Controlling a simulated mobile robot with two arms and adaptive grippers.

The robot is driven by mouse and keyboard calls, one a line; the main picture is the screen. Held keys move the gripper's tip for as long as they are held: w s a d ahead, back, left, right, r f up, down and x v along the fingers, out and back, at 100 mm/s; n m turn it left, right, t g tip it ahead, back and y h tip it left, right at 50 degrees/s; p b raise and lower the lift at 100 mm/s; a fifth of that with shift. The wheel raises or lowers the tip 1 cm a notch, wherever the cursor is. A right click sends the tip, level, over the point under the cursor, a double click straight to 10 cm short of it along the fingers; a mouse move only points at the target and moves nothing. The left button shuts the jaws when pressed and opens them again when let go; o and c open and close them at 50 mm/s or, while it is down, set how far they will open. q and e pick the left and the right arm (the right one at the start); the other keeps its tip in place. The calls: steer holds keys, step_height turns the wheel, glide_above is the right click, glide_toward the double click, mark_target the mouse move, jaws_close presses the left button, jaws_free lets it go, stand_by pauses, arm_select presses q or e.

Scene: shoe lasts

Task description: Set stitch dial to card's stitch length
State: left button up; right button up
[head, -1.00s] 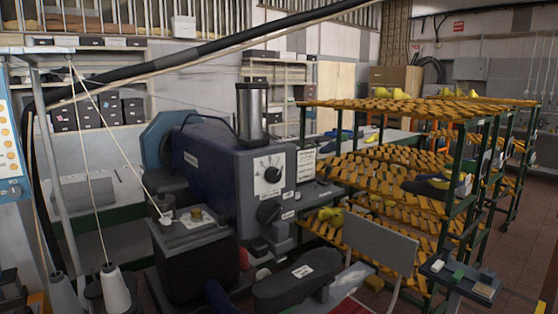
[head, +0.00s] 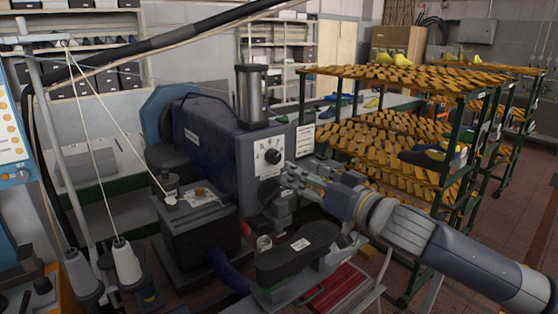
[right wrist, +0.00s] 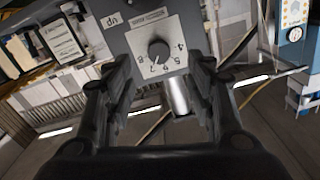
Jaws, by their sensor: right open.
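The stitch dial (head: 272,156) is a round black knob on a white numbered plate on the blue sewing machine's front. In the right wrist view the dial (right wrist: 159,50) shows with numbers around it; its exact setting is too small to read. My right gripper (head: 287,181) is open, in front of the machine just below the dial. In the right wrist view the dial lies between my open right fingers (right wrist: 161,66), beyond their tips, with nothing held. A white printed card (head: 304,139) is right of the dial; its text is unreadable. My left gripper is out of view.
A second dark knob (head: 269,191) sits below the dial, partly behind my right gripper. Thread cones (head: 124,262) stand at left. Slatted racks (head: 405,80) with shoe lasts stand at right.

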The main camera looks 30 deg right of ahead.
mark_target(276, 160)
steer(key=shift+w+a+r+p, duration=0.1)
steer(key=shift+w+p, duration=0.25)
steer(key=shift+w, duration=1.3)
steer(key=shift+w+a+r+p, duration=0.1)
steer(key=shift+w+p, duration=0.25)
steer(key=shift+w, duration=1.25)
steer(key=shift+w+d+p, duration=0.1)
steer(key=shift+w+p, duration=0.4)
steer(key=shift+w, duration=0.05)
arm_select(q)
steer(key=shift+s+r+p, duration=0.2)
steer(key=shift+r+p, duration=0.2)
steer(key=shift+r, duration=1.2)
arm_select(e)
steer(key=shift+w+f, duration=0.2)
steer(key=shift+w, duration=0.6)
steer(key=shift+a, duration=0.2)
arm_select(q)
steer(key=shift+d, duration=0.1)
arm_select(e)
steer(key=c, duration=1.1)
